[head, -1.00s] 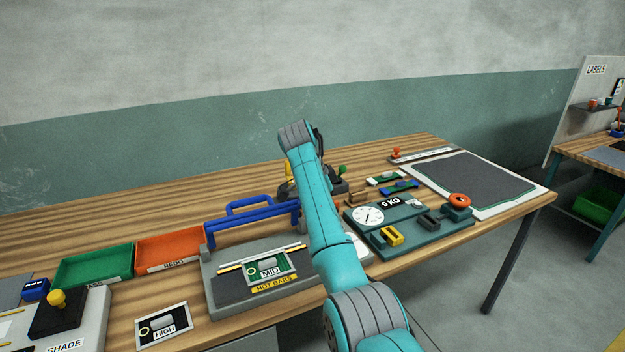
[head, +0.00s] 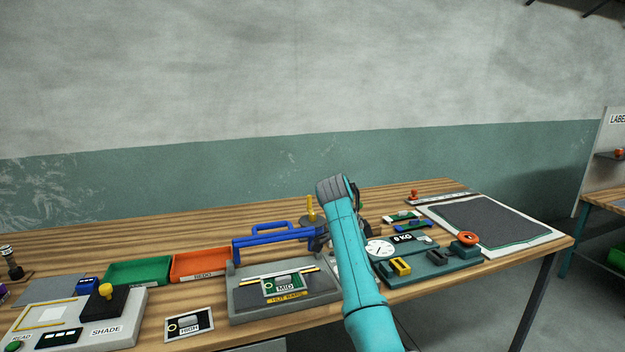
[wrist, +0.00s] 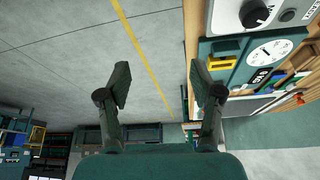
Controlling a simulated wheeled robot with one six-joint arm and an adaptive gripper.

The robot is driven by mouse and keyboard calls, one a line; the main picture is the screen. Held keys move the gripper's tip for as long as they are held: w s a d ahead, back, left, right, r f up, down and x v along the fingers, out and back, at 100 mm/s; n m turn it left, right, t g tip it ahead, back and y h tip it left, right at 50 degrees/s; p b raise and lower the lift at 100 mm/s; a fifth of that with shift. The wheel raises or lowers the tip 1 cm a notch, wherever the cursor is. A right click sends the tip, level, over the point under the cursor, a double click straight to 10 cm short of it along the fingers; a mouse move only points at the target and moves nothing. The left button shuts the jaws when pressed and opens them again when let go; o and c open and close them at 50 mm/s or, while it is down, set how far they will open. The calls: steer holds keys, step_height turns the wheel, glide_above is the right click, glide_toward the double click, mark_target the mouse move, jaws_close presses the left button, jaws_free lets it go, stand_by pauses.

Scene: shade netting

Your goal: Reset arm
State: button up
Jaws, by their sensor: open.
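My teal arm rises over the front edge of the wooden bench (head: 80,235) in the head view, and its wrist end hides most of my gripper there. In the wrist view my gripper (wrist: 163,88) is open, its two dark fingers wide apart with nothing between them. Bare floor shows between and beyond the fingers. The teal scale board (wrist: 262,60) with its round dial lies to the right of the fingers, apart from them.
On the bench are a hot-bar sealer with a blue handle (head: 275,240), an orange tray (head: 200,265), a green tray (head: 138,271), a SHADE unit (head: 100,315) and a dark netting sheet (head: 490,220). A second bench (head: 605,195) stands at the right.

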steer(key=s+d+f+n+t+y, duration=0.1)
steer(key=s+f+n+t, duration=0.15)
steer(key=f, duration=1.15)
steer(key=s+d+f+n+t, duration=0.1)
steer(key=s+d+f+n, duration=0.2)
steer(key=f, duration=1.1)
steer(key=s+f+n+t+y, duration=0.1)
steer(key=s+f+n+t, duration=0.1)
steer(key=s+f, duration=0.65)
steer(key=s+f+n+t+y, duration=0.1)
steer(key=s+f+n, duration=0.1)
steer(key=s+f, duration=0.65)
steer(key=s+r+n+t+y, duration=0.15)
steer(key=s+r, duration=0.25)
steer(key=s, duration=1)
steer(key=s+r+n+t, duration=0.2)
steer(key=s+r+n, duration=0.1)
steer(key=s, duration=1.1)
steer(key=s+r+n+t, duration=0.1)
steer(key=s+r+t, duration=0.1)
steer(key=s+r, duration=0.6)
steer(key=s+r+n+t, duration=0.1)
steer(key=s+r+t, duration=0.1)
steer(key=s+r, duration=0.6)
step_height(320, 180, up, 6)
steer(key=shift+d+r, duration=0.25)
steer(key=shift+d, duration=0.2)
